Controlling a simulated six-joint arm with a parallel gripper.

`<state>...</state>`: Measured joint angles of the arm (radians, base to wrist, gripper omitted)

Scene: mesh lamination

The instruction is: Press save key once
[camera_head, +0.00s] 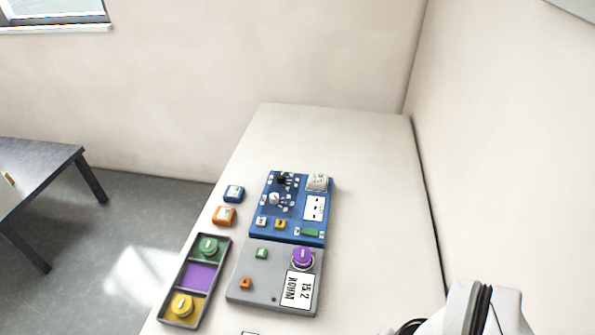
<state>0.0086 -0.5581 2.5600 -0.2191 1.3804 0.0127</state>
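Several keys and knobs show, but their labels are too small to read, so I cannot tell which one is the save key. A blue key (234,193) and an orange key (224,215) lie on the table, left of the panels. A blue panel (270,231) carries small white, black and yellow parts. A grey panel (264,287) in front of it has a green key (261,253), a small orange key (245,283), a purple knob (302,258) and a white label (299,290). My gripper is not in view; part of my arm shows at the bottom right.
A dark tray (215,278) at the left table edge holds a green knob (209,248) and a yellow knob (182,304) around an empty purple compartment. The pale table (375,190) is clear behind and right of the panels. A wall stands along its right side.

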